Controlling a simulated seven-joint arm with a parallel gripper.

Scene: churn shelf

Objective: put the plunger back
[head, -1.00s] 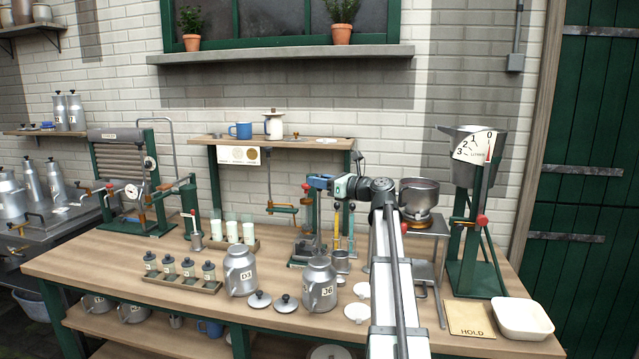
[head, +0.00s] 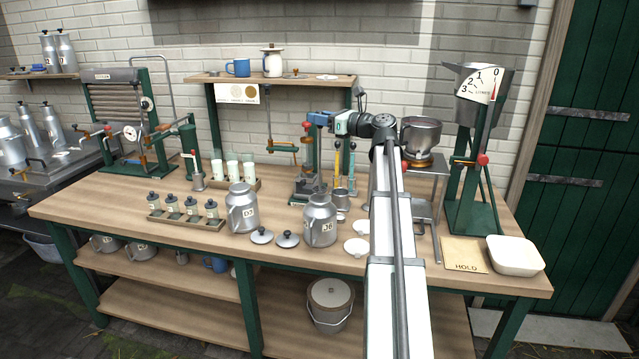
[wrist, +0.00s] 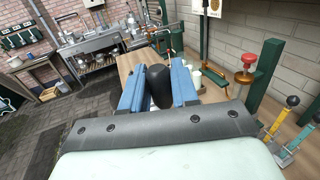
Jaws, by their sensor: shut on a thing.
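My gripper (head: 318,119) is above the middle of the bench, in front of the small shelf. In the wrist view its two blue fingers (wrist: 159,88) are shut on a dark rounded knob (wrist: 159,84), which looks like the plunger's handle. The rest of the plunger below the knob is hidden in both views. A green stand with a red knob (wrist: 246,61) is close beside the gripper.
Two milk cans, D3 (head: 241,208) and J6 (head: 320,222), stand at the front, with loose lids (head: 287,240) nearby. A rack of small bottles (head: 186,218) is at left. A pan on a burner (head: 421,138) and a dial hopper (head: 478,95) stand at right.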

